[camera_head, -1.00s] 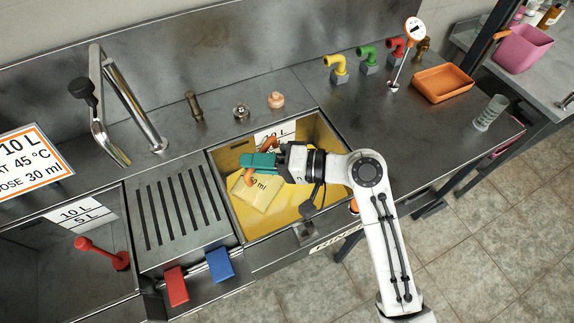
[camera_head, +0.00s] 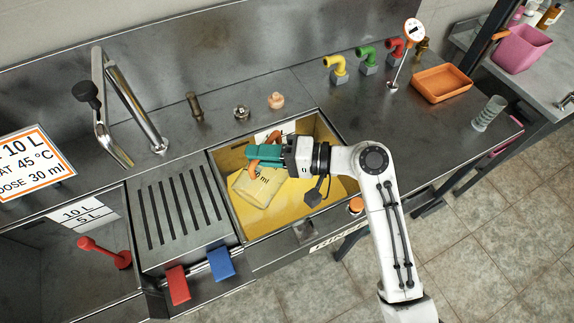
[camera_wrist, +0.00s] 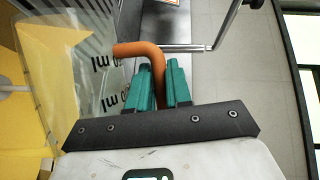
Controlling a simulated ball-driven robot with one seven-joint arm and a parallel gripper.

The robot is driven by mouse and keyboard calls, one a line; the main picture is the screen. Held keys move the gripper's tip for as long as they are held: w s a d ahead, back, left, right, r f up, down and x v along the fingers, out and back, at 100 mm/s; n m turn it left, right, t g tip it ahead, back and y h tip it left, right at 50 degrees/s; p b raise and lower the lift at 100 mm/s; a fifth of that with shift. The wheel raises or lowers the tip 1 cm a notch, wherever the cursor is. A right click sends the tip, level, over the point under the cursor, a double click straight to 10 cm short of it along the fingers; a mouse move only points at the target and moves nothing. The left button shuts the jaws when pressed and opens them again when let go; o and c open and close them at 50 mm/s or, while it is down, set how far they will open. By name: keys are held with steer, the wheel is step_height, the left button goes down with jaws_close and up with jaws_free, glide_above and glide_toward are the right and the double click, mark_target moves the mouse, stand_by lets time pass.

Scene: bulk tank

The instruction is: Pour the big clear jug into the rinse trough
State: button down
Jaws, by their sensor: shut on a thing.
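The big clear jug (camera_head: 256,189) is tilted inside the opening of the rinse trough (camera_head: 222,186). It looks yellowish, with dark "ml" lettering on its wall. Its orange handle (camera_wrist: 152,50) passes between the teal fingers of my gripper (camera_head: 266,155), which is shut on it. The wrist view shows my gripper (camera_wrist: 163,82) close up and the clear jug wall (camera_wrist: 98,70) to its left. The trough's floor area is yellow; I cannot tell how much of that yellow is in the jug. The jug's mouth is not clear to see.
A slotted drainer (camera_head: 180,213) with red (camera_head: 178,286) and blue (camera_head: 220,264) handles is left of the trough. A tall faucet (camera_head: 130,100) stands behind it. An orange tray (camera_head: 443,83) and a ribbed clear cup (camera_head: 489,113) are on the right counter.

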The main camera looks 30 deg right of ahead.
mark_target(248, 187)
steer(key=shift+w+d+r+m, duration=0.25)
steer(key=shift+d+r+m, duration=0.05)
steer(key=shift+d+r, duration=0.1)
steer(key=a+f+b, duration=0.1)
steer(key=s+a+f+n+b, duration=0.1)
steer(key=shift+s+a+f+n, duration=0.2)
steer(key=shift+s+f+n, duration=0.1)
steer(key=shift+f, duration=0.05)
steer(key=a, duration=0.1)
steer(key=s+a+n+h, duration=0.1)
steer(key=s+a, duration=0.1)
steer(key=shift+f+n, duration=0.3)
steer(key=shift+f, duration=0.05)
steer(key=shift+s+a+f+n+h, duration=0.25)
steer(key=shift+a+n+h, duration=0.1)
steer(key=shift+a+n, duration=0.15)
steer(key=shift+s+a+f+n+h, duration=0.25)
steer(key=shift+a+n+h, duration=0.1)
steer(key=shift+a+n, duration=0.15)
steer(key=s+a+f+n+t+h+b, duration=0.2)
steer(key=s+a+f+n+h, duration=0.1)
steer(key=a+f+n+h, duration=0.2)
steer(key=shift+s+a+f+n, duration=0.2)
steer(key=shift+s+f+n, duration=0.1)
steer(key=shift+f+n, duration=1)
